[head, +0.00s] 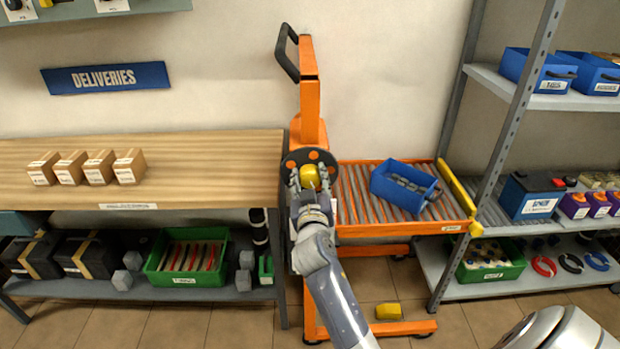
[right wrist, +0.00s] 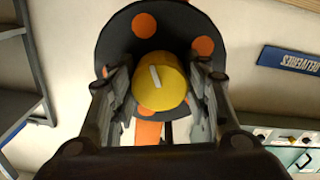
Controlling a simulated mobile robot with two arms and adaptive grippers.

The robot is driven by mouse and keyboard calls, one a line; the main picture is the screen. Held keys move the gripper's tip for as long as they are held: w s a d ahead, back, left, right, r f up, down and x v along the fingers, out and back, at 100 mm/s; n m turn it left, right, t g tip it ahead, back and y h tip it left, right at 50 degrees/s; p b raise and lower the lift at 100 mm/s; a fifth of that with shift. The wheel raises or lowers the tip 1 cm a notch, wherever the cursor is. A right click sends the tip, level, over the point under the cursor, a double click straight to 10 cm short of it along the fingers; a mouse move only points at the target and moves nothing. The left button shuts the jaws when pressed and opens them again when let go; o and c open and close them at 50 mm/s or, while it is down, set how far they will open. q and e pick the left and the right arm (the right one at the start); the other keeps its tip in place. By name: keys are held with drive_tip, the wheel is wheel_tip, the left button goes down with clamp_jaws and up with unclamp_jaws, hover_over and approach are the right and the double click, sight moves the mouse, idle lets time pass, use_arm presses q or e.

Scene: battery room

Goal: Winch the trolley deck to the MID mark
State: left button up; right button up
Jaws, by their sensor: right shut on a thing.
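The orange trolley (head: 310,105) stands against the wall between the bench and the shelf rack. Its roller deck (head: 352,198) is level at about the height of the bench top and carries a tilted blue bin (head: 404,187). A dark winch disc with orange spots (head: 328,158) is on the mast; it also shows in the right wrist view (right wrist: 117,40). My right gripper (head: 309,180) is shut on the yellow winch knob (right wrist: 160,82), with a finger on each side. The MID mark cannot be made out. My left gripper is not in view.
A wooden bench (head: 220,165) with several small boxes stands left. The shelf rack (head: 520,100) stands right, close to the deck's yellow end bar (head: 457,190). A yellow block (head: 388,311) is low by the trolley's base leg (head: 400,328).

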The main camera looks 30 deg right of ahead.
drive_tip(key=shift+r+n, duration=0.1)
drive_tip(key=shift+n, duration=0.9)
drive_tip(key=o, duration=1.1)
drive_tip(key=shift+c, duration=0.2)
drive_tip(key=shift+w+d, duration=0.1)
drive_tip(key=v, duration=0.7)
drive_tip(key=shift+s, duration=0.3)
